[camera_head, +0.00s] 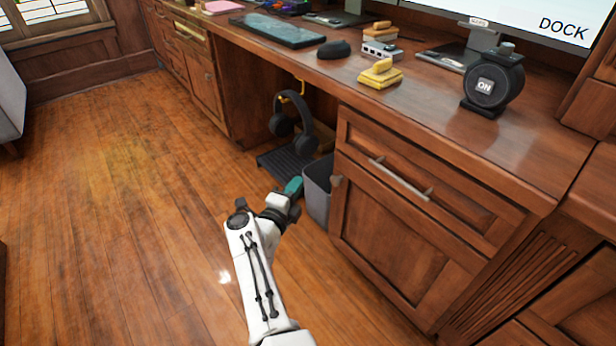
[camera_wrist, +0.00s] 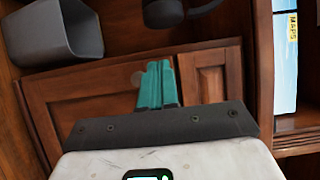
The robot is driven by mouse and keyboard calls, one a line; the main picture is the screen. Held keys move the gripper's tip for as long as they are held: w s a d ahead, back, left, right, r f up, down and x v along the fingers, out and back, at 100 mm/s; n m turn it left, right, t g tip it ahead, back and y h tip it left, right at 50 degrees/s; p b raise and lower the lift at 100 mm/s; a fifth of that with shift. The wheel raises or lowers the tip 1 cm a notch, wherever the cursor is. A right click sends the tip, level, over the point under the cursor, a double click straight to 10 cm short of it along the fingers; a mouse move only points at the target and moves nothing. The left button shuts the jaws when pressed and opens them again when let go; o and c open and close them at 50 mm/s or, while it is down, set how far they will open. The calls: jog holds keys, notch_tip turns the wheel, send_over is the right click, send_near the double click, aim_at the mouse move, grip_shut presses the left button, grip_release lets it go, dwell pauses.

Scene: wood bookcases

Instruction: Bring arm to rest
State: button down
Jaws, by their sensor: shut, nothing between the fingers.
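My white arm reaches up from the bottom of the head view, over the wood floor. My gripper (camera_head: 294,186) has teal fingers and is at the arm's far end, beside the grey bin under the desk. In the wrist view the teal fingers of my gripper (camera_wrist: 158,84) lie together, shut, with nothing seen between them. Behind them is a wood cabinet front (camera_wrist: 85,95). I cannot tell whether the fingers touch anything.
The grey bin (camera_head: 318,190) stands in the desk's knee space, near headphones (camera_head: 294,126). The desk's drawer cabinet (camera_head: 395,215) is to the right. The desktop (camera_head: 440,112) holds a keyboard, a mouse and a black round device (camera_head: 492,82). The floor (camera_head: 110,210) at left is clear.

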jog(key=w+d+n+t+y, duration=0.1)
jog(key=d+n+t+y, duration=0.2)
jog(key=d+n+y, duration=0.55)
jog(key=s+d+f+n+g+y, duration=0.3)
jog(key=s+d+f+n+g, duration=0.3)
jog(key=s+d+f+n, duration=0.3)
jog(key=s+d+f+n+g+h, duration=0.1)
jog(key=s+d+n+g, duration=0.15)
jog(key=s, duration=0.35)
jog(key=s+d+f+n+g, duration=0.1)
jog(key=s+d+f+g, duration=0.15)
jog(key=s, duration=0.45)
jog(key=s+d+f+n+g+h, duration=0.1)
jog(key=s+d, duration=0.3)
jog(key=s, duration=0.2)
jog(key=s+d+r+g+h, duration=0.2)
jog(key=s+d+g, duration=0.1)
jog(key=s, duration=0.9)
jog(key=s+d+r+g+h, duration=0.15)
jog(key=s+g, duration=0.25)
jog(key=s, duration=0.7)
notch_tip(320, 180, up, 32)
jog(key=p, duration=3.2)
jog(key=shift+w+d+f+y+p, duration=0.15)
jog(key=shift+w+d+y+p, duration=0.1)
jog(key=shift+w+y+p, duration=0.05)
